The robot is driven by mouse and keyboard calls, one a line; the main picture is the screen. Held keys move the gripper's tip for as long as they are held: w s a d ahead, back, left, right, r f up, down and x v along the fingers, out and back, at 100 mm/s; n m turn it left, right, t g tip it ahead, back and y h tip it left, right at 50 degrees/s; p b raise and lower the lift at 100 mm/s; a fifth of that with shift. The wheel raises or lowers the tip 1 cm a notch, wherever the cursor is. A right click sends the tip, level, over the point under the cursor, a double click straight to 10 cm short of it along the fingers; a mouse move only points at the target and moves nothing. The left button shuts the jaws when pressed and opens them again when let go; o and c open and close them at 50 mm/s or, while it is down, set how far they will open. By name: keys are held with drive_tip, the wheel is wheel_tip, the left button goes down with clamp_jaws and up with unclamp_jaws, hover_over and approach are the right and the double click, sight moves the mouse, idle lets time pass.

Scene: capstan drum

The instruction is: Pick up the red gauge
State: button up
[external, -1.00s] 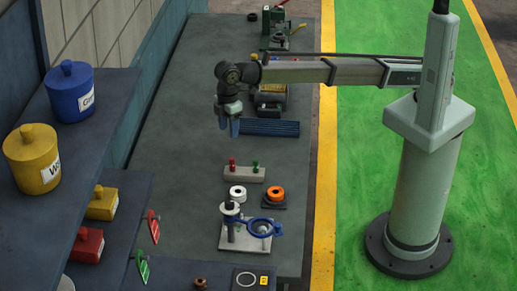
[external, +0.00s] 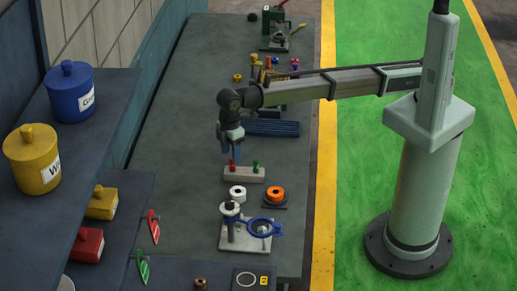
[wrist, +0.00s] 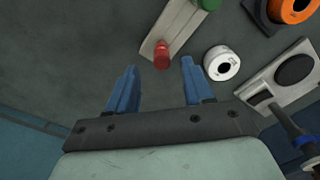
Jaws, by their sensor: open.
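The red gauge (external: 232,165) is a small upright peg on a pale block (external: 244,174), left of a green one (external: 255,167). In the wrist view the red gauge (wrist: 162,53) shows just ahead of the gap between my fingertips. My gripper (external: 232,152) is open and empty, with its blue fingers pointing down close above the red gauge in the external view. In the wrist view my gripper (wrist: 160,66) has its fingers spread wide, apart from the gauge. I cannot tell the exact height between them.
A white ring (external: 238,193) and an orange ring (external: 275,195) sit just in front of the block. A stand with a blue ring clamp (external: 264,227) is further forward. A blue ribbed pad (external: 271,127) lies behind. The bench left of the block is clear.

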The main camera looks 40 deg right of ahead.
sight(232, 167)
wheel_tip(232, 167, down, 4)
drive_tip(key=shift+s+d+f, duration=0.1)
drive_tip(key=shift+s, duration=0.05)
drive_tip(key=shift+c, duration=0.3)
clamp_jaws()
